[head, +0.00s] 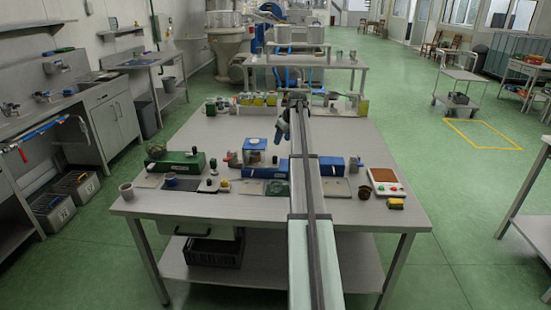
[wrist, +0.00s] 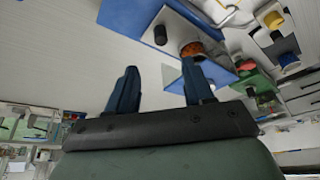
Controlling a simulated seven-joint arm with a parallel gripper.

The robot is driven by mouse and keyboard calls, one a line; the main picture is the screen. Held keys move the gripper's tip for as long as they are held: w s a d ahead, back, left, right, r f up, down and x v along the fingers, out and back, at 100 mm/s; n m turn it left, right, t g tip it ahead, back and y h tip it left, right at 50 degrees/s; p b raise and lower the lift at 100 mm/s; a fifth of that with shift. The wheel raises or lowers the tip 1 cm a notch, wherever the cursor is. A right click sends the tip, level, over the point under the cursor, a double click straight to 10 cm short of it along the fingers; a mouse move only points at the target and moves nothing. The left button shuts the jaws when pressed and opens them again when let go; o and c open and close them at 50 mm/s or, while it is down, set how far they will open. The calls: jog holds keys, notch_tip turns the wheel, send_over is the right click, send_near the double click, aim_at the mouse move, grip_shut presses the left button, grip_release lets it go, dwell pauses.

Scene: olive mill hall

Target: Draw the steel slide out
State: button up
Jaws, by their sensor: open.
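A grey metal drawer front (head: 212,244) with a dark handle (head: 193,232) sits under the front left edge of the steel table (head: 150,204). It looks shut, and it is the only slide-like part I can pick out; I cannot tell for certain that it is the steel slide. My gripper (head: 279,138) is above the middle of the table, well behind and above the drawer, touching nothing that I can see. In the wrist view its two blue fingers (wrist: 160,78) are apart with nothing between them. The drawer cannot be made out there.
A black crate (head: 214,252) is on the lower shelf.

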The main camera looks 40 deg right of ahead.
aim_at(275, 157)
jog(key=x, duration=1.2)
jog(key=shift+f, duration=0.4)
jog(key=shift+c, duration=0.2)
grip_shut()
